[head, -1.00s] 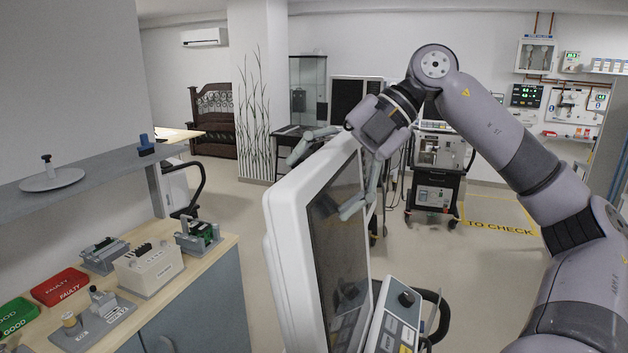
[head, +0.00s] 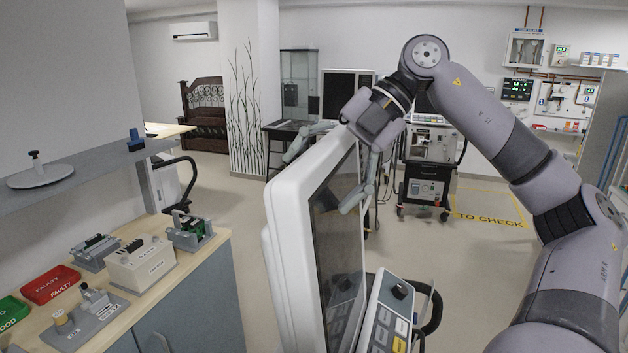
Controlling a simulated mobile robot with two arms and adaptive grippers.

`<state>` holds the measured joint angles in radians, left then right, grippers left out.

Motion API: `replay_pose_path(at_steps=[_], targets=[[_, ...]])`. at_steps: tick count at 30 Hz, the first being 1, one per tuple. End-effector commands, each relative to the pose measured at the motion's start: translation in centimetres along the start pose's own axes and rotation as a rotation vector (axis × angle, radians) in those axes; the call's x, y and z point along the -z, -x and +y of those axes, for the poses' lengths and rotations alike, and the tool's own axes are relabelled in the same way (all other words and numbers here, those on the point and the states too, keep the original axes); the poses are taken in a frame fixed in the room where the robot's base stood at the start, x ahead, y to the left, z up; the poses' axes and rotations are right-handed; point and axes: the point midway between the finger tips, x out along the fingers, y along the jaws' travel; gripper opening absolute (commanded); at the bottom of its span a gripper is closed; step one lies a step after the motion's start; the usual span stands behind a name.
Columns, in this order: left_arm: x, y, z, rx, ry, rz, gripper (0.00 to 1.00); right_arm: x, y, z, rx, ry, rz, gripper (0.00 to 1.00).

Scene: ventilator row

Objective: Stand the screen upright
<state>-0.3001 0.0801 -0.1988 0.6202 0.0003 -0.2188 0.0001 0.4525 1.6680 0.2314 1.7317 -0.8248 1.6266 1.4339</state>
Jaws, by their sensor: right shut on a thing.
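The screen (head: 290,236) is a white-framed panel with a dark face, seen nearly edge-on in the middle of the head view. It leans slightly, with its dark face toward the right. A control panel with buttons and a knob (head: 388,318) sits beside its lower right. My right gripper (head: 324,170) is shut on the screen's upper edge, with one finger on the white back side and another across the dark face. The screen's lower end and mount are cut off or hidden. My left gripper is not in view.
A workbench (head: 205,262) at left holds a red tray (head: 50,285), a green tray and several fixtures. A grey shelf (head: 105,165) overhangs it. A ventilator cart (head: 428,180) stands behind, near a yellow marked floor area (head: 490,215). Open floor lies between.

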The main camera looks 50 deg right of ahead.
Motion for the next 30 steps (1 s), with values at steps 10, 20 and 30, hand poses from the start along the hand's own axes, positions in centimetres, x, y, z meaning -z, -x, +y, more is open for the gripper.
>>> replay_pose_path(at_steps=[10,20,30], targets=[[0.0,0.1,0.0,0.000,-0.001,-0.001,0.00,0.2,7.7,0.3,-0.016,0.000,-0.013,0.60],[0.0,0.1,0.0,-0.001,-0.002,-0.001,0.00,0.4,10.8,0.2,-0.013,0.004,-0.009,0.60],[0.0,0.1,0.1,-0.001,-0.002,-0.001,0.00,0.4,10.8,0.2,-0.013,0.004,-0.008,0.60]])
